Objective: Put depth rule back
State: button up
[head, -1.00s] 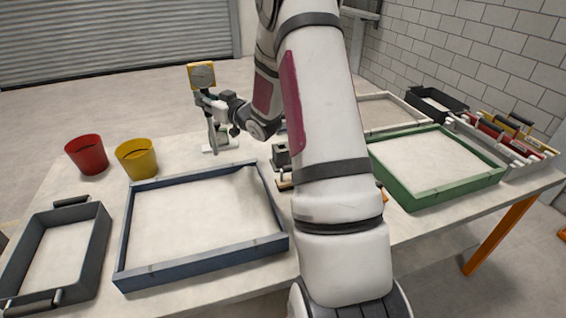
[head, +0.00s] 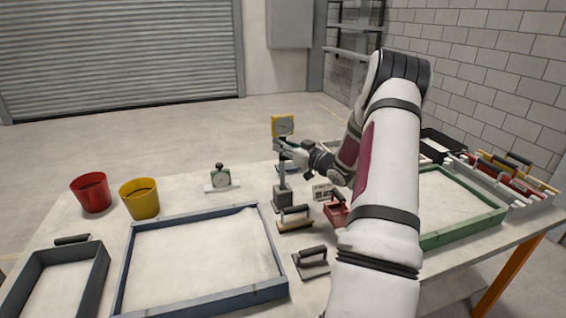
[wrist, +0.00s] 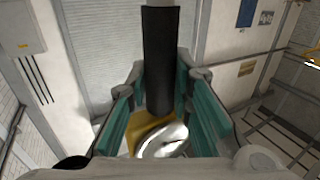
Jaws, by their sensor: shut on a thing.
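The depth rule (head: 283,126) has a yellow square head with a pale round dial and hangs upright from my gripper (head: 287,149). In the wrist view, a black round grip (wrist: 159,60) stands between my teal finger pads, with the yellow head (wrist: 133,137) and a silver round part below it. My gripper is shut on it. A small dark grey block-like stand (head: 283,199) is directly below the rule on the table. The rule's lower end meets or overlaps this stand in the picture; I cannot tell whether it is seated in it.
A green-grey dial instrument (head: 220,178) stands to the left. A wooden-based float (head: 295,222), a grey float (head: 312,263) and a red tool (head: 336,212) sit close by. A blue-framed sandbed (head: 126,262), red bucket (head: 91,193) and yellow bucket (head: 140,200) are left; a green-framed bed (head: 465,232) is right.

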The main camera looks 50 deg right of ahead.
aim_at(283, 160)
jog(key=shift+f, duration=2.15)
jog(key=o, duration=0.9)
jog(key=shift+f, duration=0.1)
